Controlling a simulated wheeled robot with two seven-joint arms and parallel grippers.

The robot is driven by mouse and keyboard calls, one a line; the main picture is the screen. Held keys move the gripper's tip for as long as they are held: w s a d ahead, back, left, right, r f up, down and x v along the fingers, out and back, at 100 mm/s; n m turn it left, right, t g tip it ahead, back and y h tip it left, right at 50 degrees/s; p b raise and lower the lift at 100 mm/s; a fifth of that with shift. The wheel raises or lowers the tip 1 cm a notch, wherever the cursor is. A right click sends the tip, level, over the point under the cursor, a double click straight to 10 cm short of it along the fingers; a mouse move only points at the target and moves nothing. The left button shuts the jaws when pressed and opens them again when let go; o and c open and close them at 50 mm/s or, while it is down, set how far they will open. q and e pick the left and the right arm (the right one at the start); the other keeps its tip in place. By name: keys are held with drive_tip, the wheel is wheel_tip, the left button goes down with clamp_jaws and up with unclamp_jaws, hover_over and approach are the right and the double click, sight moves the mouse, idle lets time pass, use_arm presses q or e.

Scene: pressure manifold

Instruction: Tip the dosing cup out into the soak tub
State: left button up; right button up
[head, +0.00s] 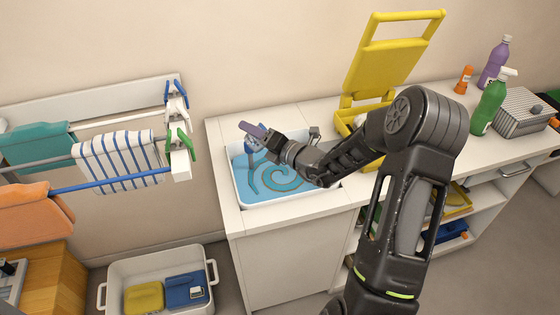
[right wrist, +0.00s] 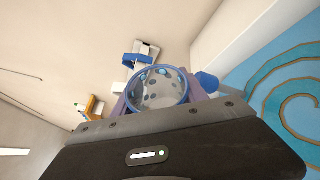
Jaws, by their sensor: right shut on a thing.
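The soak tub (head: 238,190) is a white-rimmed basin set in the counter, with blue inside and a brown spiral. My right gripper (head: 257,137) is over the tub's far left part, shut on the dosing cup (head: 254,146). In the right wrist view, the dosing cup (right wrist: 157,88) is clear with a blue rim, held between purple fingers, with several dark spots in it. I cannot tell whether these are contents. In the head view the cup looks tilted and partly hidden by the gripper. A darker blue streak (head: 252,178) shows below it; I cannot tell what it is. My left gripper is out of view.
A green spray bottle (head: 490,105) and a purple bottle (head: 495,62) stand at right. A drying rack (head: 110,175) with cloths hangs at left, above a white crate (head: 120,268) on the floor.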

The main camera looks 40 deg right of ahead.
drive_tip(key=w+a+f+n+g+h+b, duration=0.1)
drive_tip(key=a+f+n+g+h+b, duration=0.2)
drive_tip(key=b, duration=2.6)
drive_tip(key=shift+a+f+n+h+b, duration=0.15)
drive_tip(key=shift+a+n+h+b, duration=0.25)
drive_tip(key=shift+a+n+h, duration=1.6)
drive_tip(key=shift+d+n+y, duration=0.6)
drive_tip(key=shift+n+y, duration=0.3)
drive_tip(key=shift+y, duration=0.3)
wheel_tip(320, 180, up, 6)
drive_tip(key=p, duration=0.7)
